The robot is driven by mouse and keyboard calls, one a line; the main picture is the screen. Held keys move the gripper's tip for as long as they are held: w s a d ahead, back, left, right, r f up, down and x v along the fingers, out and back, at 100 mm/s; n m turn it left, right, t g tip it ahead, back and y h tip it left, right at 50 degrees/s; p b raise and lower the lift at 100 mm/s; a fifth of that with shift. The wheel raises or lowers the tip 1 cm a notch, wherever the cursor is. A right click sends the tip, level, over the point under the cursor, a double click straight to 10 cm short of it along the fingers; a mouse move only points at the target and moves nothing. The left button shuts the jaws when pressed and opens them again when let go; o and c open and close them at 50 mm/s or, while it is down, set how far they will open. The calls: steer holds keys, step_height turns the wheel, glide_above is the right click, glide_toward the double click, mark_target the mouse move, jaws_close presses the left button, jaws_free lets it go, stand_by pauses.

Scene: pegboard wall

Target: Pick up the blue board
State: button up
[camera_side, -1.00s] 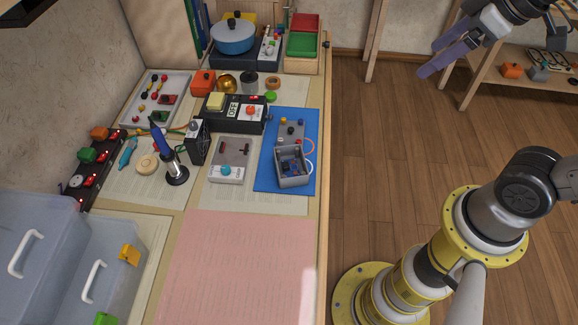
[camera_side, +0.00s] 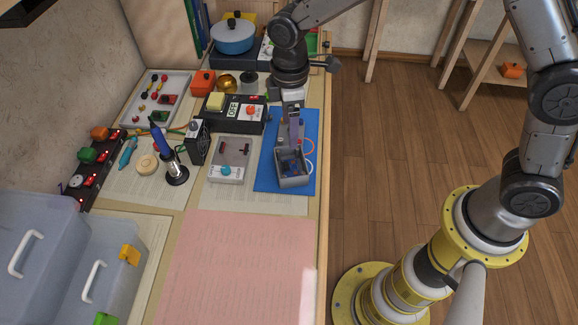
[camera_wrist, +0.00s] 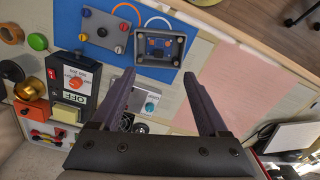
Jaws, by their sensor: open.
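A small blue board (camera_side: 291,167) with dark parts lies inside an open grey box (camera_side: 293,183). The box stands on a blue mat (camera_side: 264,180) near the bench's right edge. In the wrist view the blue board (camera_wrist: 159,46) shows in the box, beyond my fingertips. My gripper (camera_side: 293,146) points down above the box, and its fingers hide part of the board in the side view. In the wrist view my gripper (camera_wrist: 160,73) is open, with nothing between its two purple fingers.
A grey panel with coloured knobs (camera_wrist: 103,30) sits beside the box, with orange and white wire loops nearby. A black unit with a display (camera_side: 231,112) and a grey tester (camera_side: 228,174) stand to the left. A pink sheet (camera_side: 240,265) lies clear in front.

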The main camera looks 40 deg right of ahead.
mark_target(289, 164)
step_height(289, 164, down, 13)
steer(key=shift+w+f, duration=0.1)
steer(key=shift+f, duration=0.05)
steer(key=c, duration=1)
